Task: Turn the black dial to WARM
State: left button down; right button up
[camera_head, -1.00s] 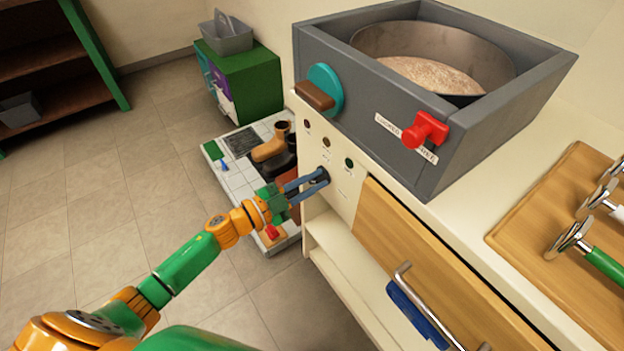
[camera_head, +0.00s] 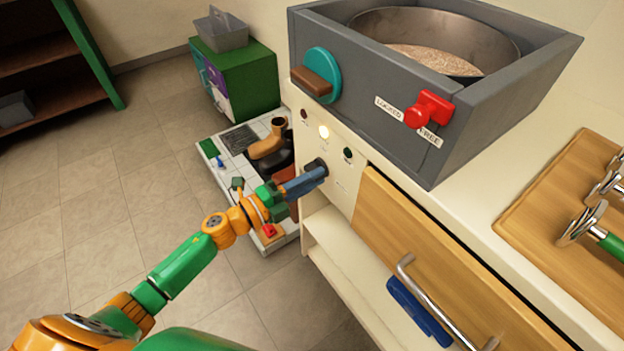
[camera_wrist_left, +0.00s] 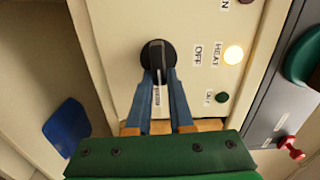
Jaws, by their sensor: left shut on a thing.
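The black dial (camera_head: 316,166) sits on the cream front panel below the grey box. In the left wrist view the dial (camera_wrist_left: 152,52) has a raised grip with a pale line pointing down the picture, towards a small label (camera_wrist_left: 157,97) between my fingers. I cannot read that label. An OFF label (camera_wrist_left: 197,55) stands right of the dial. My left gripper (camera_head: 318,172) is shut on the dial's grip, and its blue fingers (camera_wrist_left: 159,80) flank it. The lamp by the HEAT label (camera_head: 323,131) glows yellow-white. My right gripper is out of view.
The grey box (camera_head: 390,100) above the panel carries a teal knob (camera_head: 330,62) and a red handle (camera_head: 428,108) between LOCKED and FREE labels. A wooden drawer (camera_head: 425,250) with a metal handle is right of the dial. Open floor lies left.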

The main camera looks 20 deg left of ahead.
pick_arm(q)
jog(key=shift+f+m, duration=0.1)
jog(key=shift+m, duration=0.3)
jog(key=c, duration=0.8)
grip_release()
jog(key=shift+s, duration=0.1)
jog(key=v, duration=0.7)
